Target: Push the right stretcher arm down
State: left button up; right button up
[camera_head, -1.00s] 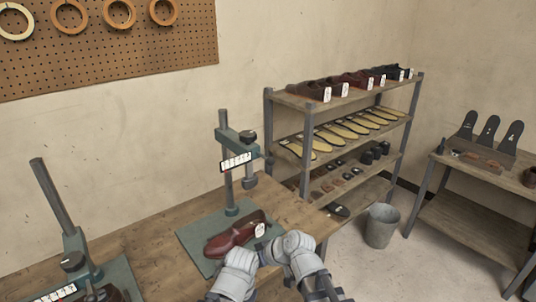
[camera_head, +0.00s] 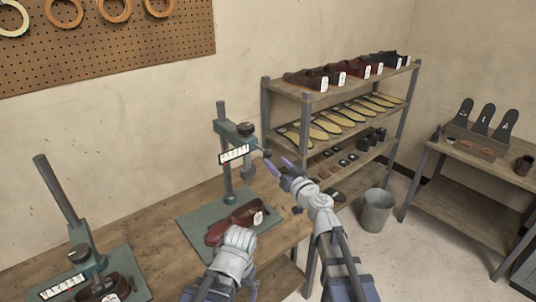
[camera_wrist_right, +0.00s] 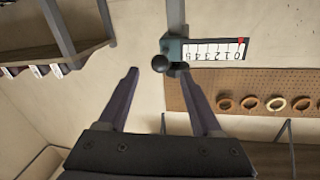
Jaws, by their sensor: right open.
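The right stretcher's arm (camera_head: 238,133) is a green block with a dark knob and a white numbered scale, raised high on its post (camera_head: 222,115). A dark red shoe (camera_head: 232,222) with a white tag lies on the base below it. My right gripper (camera_head: 279,165) is open and empty, in view just right of the arm and apart from it. In the right wrist view, the arm (camera_wrist_right: 175,48) and its knob (camera_wrist_right: 160,63) appear beyond the fingertips, nearer the right finger. My left gripper (camera_head: 238,238) overlaps the shoe in view; its fingers are hidden.
A second stretcher (camera_head: 85,240) stands on the bench at left, with a shoe (camera_head: 103,288) under it. A shelf rack (camera_head: 268,110) with shoes and soles stands behind my right arm. A grey bin (camera_head: 377,212) is on the floor at right.

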aim_at(270, 156)
jog(key=x, duration=0.6)
jog(key=shift+w+a, duration=0.15)
jog(key=shift+w, duration=0.2)
jog(key=shift+c, duration=0.2)
grip_shut()
dwell(0.9)
